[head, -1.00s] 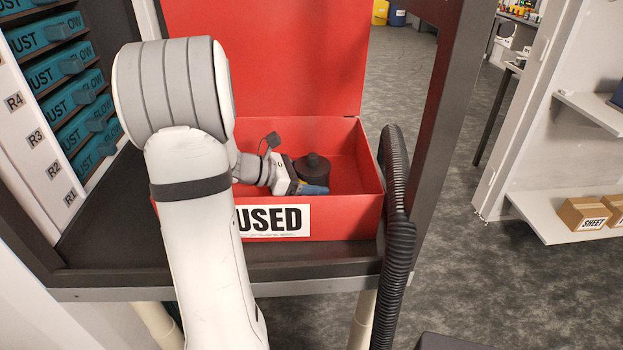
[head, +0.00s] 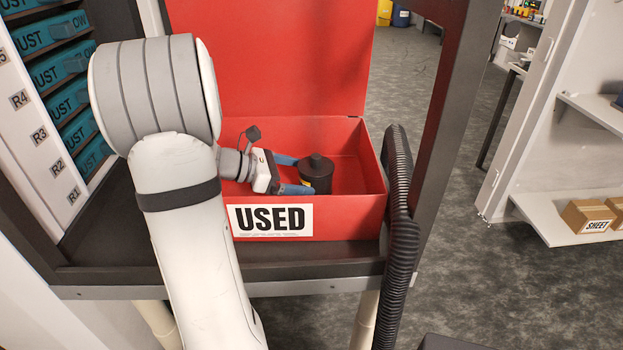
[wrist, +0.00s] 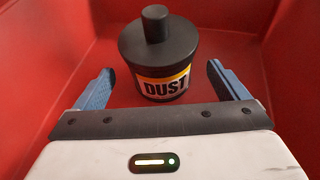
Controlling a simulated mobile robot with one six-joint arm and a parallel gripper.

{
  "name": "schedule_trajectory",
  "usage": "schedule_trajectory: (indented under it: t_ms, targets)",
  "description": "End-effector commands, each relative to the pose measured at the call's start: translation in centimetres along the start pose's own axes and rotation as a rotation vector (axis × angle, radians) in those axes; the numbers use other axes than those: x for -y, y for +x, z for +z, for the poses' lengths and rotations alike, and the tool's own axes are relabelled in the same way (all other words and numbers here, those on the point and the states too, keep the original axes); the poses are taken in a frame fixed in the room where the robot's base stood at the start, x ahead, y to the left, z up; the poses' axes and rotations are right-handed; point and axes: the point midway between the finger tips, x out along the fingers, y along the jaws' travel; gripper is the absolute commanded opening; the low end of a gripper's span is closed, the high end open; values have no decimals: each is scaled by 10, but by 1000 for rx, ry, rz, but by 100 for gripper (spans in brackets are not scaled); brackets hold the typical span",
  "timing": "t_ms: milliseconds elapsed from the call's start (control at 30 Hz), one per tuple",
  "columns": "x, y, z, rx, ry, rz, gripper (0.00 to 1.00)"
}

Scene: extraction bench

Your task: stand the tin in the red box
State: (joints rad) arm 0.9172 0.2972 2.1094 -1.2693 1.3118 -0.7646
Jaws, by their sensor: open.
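The tin (head: 317,174) is a dark can with a knobbed lid. It stands upright inside the red box (head: 345,212), which is marked USED and has its lid raised. In the wrist view the tin (wrist: 158,55) shows a DUST label with a yellow band and stands on the red floor. My gripper (head: 295,174) is inside the box to the left of the tin, with its blue fingers spread. In the wrist view the fingers (wrist: 161,82) are wide apart, one to each side of the tin, with gaps between them and it.
A rack of teal DUST boxes (head: 62,72) stands at the left. A black corrugated hose (head: 398,220) hangs close to the box's right side, beside a dark frame post (head: 440,120). The box has free floor around the tin.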

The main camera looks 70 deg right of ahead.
Motion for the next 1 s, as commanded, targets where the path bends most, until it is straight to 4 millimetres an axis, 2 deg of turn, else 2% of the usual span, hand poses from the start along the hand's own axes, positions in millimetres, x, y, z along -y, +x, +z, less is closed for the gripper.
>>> schedule_trajectory:
  t_ms: [33, 200, 400, 1000]
  targets:
    - [-1, -13, -1, 0, 0, 6, 94]
    - [0, -46, -1, -1, 0, 4, 94]
    - [0, -67, 0, 0, 0, 1, 94]
    - [0, -70, 0, 0, 0, -1, 94]
